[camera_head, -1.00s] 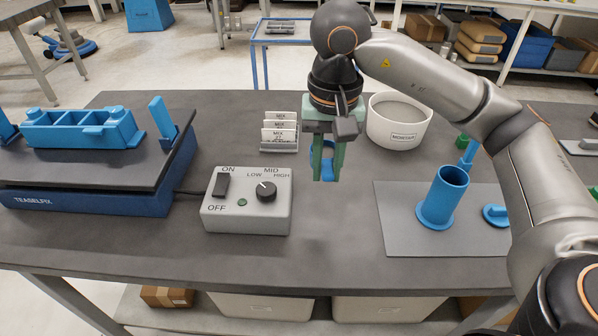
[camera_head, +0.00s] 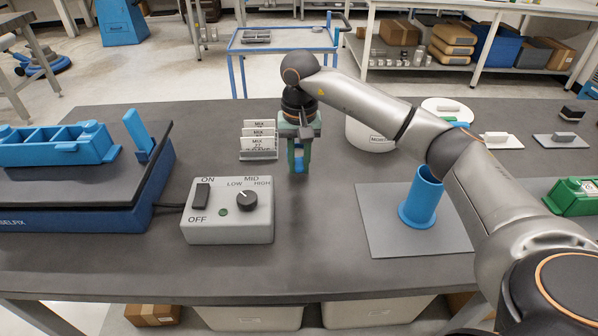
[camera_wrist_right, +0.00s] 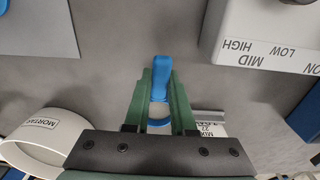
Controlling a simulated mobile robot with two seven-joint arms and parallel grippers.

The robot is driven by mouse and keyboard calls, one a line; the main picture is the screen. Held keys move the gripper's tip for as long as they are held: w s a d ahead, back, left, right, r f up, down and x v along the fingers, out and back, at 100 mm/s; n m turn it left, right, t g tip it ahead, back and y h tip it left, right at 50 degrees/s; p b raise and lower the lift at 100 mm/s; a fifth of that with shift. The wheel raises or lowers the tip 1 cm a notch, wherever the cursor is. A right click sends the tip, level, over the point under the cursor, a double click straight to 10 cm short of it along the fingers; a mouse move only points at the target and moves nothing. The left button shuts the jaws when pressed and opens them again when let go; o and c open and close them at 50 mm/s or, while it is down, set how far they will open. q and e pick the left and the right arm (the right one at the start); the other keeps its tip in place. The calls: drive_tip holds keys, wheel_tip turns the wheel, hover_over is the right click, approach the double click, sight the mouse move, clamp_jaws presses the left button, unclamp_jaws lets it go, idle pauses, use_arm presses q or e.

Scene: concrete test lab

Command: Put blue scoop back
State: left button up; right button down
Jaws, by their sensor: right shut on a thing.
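My right gripper (camera_head: 299,160) is shut on the blue scoop (camera_head: 299,164) and holds it over the table, just right of the card holder. In the right wrist view the scoop's blue handle (camera_wrist_right: 161,78) sits between the two green fingers. A blue rounded part shows near the finger bases, partly hidden by the gripper. A grey mat (camera_head: 385,240) lies at the right, bearing an upright blue cylinder (camera_head: 421,203) with a round foot. My left gripper is not in view.
A grey switch box (camera_head: 228,225) stands at front left, near the card holder (camera_head: 258,155). A white labelled pot (camera_head: 368,134) stands behind my arm. A blue machine (camera_head: 95,205) is at the left and a green box (camera_head: 575,197) at the right. The table's front middle is clear.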

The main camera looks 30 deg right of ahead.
sight(299, 163)
drive_tip(key=shift+f, duration=1.35)
drive_tip(key=shift+f, duration=0.15)
drive_tip(key=c, duration=0.8)
unclamp_jaws()
drive_tip(key=shift+o, duration=0.2)
drive_tip(key=r, duration=1.2)
drive_tip(key=shift+s+a+r+p, duration=0.1)
drive_tip(key=shift+s+r+p, duration=0.1)
drive_tip(key=shift+p, duration=0.1)
drive_tip(key=shift+f, duration=0.1)
